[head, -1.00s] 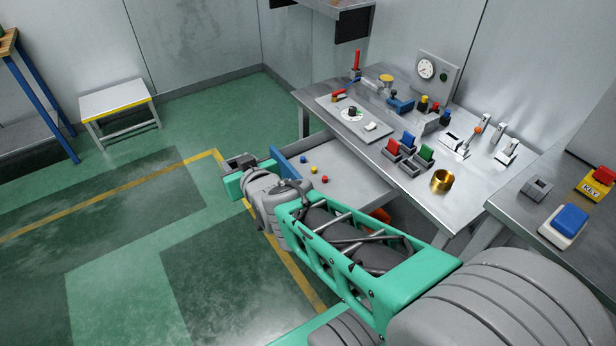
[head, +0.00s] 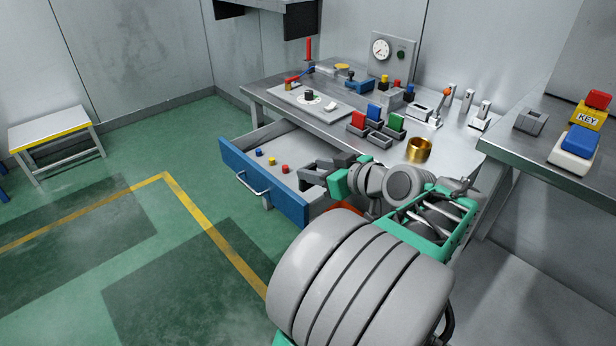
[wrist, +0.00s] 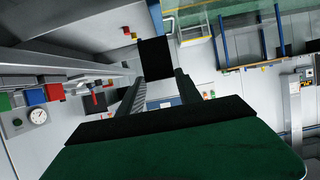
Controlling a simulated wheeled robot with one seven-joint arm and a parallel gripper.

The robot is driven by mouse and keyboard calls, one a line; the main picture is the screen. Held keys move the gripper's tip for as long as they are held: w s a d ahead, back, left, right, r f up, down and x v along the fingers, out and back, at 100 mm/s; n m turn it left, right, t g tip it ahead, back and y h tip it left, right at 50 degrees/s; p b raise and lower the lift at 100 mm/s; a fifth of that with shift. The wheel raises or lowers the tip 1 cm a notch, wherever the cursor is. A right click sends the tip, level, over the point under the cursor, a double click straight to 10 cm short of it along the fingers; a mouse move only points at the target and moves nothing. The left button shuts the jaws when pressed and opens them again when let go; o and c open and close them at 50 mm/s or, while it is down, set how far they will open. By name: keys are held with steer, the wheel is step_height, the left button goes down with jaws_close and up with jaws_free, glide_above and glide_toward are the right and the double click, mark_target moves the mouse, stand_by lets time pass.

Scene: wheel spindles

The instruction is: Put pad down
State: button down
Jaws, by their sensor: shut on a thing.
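My gripper (head: 311,174) is over the right part of the open drawer, in front of the workbench, in the head view. In the wrist view its two dark fingers (wrist: 158,76) reach forward and are shut on a flat, black, square pad (wrist: 156,58). The pad is at the fingertips. In the head view the pad is hard to tell from the dark fingers. The gripper's green body fills the bottom of the wrist view. I cannot tell how high the pad is above the drawer.
The drawer (head: 262,186) has a blue front and holds several small coloured knobs (head: 272,161). The workbench (head: 455,147) carries coloured blocks, a brass ring (head: 419,149), levers and a gauge (head: 381,48). A side table (head: 500,141) stands right.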

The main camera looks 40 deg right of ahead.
steer(key=w+d+f+b, duration=0.2)
steer(key=w+d+f, duration=0.1)
steer(key=f, duration=0.1)
steer(key=w+d+f+b, duration=0.2)
steer(key=w+d+f, duration=0.1)
steer(key=f, duration=0.1)
steer(key=w+d+f+b, duration=0.2)
steer(key=w+d+f, duration=0.1)
steer(key=w+f, duration=0.1)
steer(key=shift+d+f, duration=0.2)
steer(key=shift+f, duration=0.3)
steer(key=shift+r, duration=0.15)
steer(key=c, duration=0.8)
jaws_free()
